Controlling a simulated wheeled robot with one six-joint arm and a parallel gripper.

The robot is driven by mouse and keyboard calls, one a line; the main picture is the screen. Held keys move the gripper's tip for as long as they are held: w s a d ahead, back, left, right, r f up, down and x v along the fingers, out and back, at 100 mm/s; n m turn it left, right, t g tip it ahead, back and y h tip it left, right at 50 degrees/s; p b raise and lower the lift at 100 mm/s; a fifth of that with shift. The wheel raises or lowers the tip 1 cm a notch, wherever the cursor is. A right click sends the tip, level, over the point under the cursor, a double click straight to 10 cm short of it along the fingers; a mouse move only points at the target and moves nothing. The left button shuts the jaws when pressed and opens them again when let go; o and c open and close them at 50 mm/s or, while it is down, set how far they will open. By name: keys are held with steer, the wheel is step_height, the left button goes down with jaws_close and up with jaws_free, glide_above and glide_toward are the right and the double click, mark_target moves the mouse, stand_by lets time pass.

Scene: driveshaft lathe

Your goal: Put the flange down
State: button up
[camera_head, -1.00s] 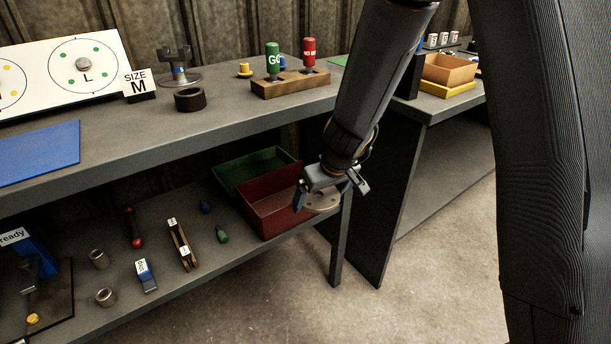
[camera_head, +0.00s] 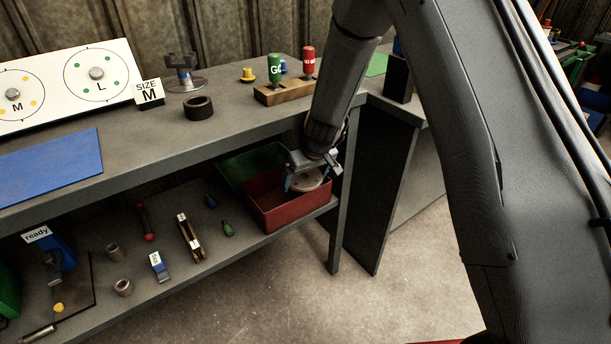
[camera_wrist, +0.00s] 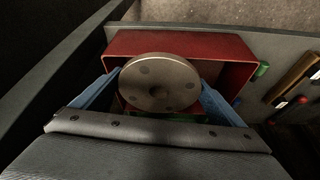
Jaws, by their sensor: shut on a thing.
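The flange is a round grey metal disc with several holes; it shows in the wrist view (camera_wrist: 160,83) and in the head view (camera_head: 309,181). My gripper (camera_head: 306,180) is shut on it, with a blue finger at each side of the disc in the wrist view (camera_wrist: 160,90). The flange is over the red bin (camera_head: 292,216) on the lower shelf, and in the wrist view it covers part of that bin's inside (camera_wrist: 120,42). I cannot tell how high above the bin floor it is.
A green bin (camera_head: 236,165) stands behind the red one. Several small tools and parts, including a green-handled item (camera_head: 228,229), lie on the lower shelf (camera_head: 210,258) to the left. The upper bench top (camera_head: 130,165) overhangs this shelf, and a bench leg (camera_head: 336,238) stands right of the bin.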

steer(key=shift+f+b, duration=0.65)
steer(key=shift+b, duration=0.35)
steer(key=o, duration=1.8)
steer(key=shift+c, duration=0.2)
steer(key=shift+s, duration=0.1)
